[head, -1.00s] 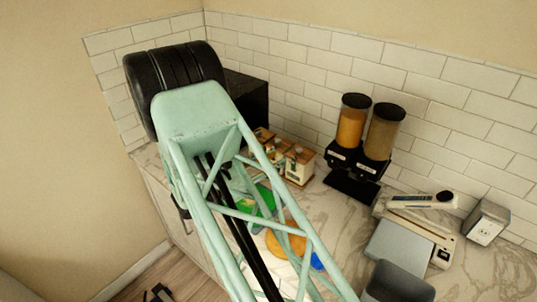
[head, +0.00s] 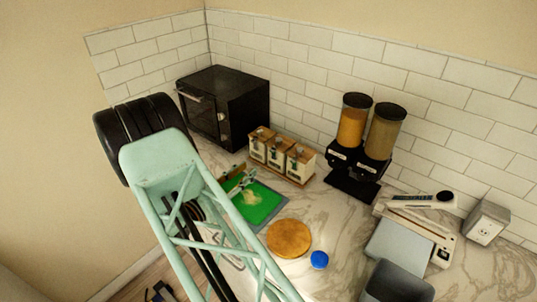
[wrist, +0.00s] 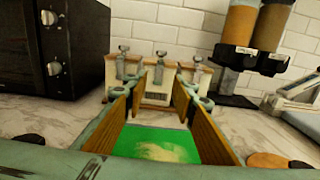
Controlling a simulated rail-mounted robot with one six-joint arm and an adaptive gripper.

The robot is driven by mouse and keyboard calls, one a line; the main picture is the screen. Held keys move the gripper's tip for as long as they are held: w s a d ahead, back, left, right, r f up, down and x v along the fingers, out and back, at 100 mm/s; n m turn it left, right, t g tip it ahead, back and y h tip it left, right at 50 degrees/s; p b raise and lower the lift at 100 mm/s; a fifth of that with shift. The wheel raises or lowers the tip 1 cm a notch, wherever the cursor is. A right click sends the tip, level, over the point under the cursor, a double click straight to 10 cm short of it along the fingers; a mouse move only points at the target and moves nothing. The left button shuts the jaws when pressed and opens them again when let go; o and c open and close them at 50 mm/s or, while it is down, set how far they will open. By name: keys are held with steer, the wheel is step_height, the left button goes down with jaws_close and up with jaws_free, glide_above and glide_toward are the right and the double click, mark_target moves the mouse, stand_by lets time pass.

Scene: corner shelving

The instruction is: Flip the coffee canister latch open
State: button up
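Three cream canisters (head: 279,156) with wooden lids and metal clasps stand in a row in a wooden rack on the counter; I cannot read which one holds coffee. In the wrist view the middle canister (wrist: 156,86) faces me between my fingers, with a dark label and a metal latch (wrist: 160,60) at its top. My gripper (wrist: 155,92) is open, with its wood-coloured finger pads apart and nothing between them. In the head view my gripper (head: 238,184) is above the green board, in front of the canisters. The fingers partly cover the outer canisters in the wrist view.
A black oven (head: 226,107) stands left of the canisters. A twin dispenser (head: 364,140) stands to the right. A green board (head: 262,206), a round wooden board (head: 289,239) and a blue round item (head: 319,260) lie in front. A scale-like appliance (head: 401,240) is farther right.

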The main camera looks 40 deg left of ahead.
steer(key=shift+w, duration=0.1)
steer(key=w+p, duration=0.2)
steer(key=w, duration=1.1)
steer(key=shift+w, duration=0.3)
steer(key=shift+c, duration=0.7)
steer(key=c, duration=0.7)
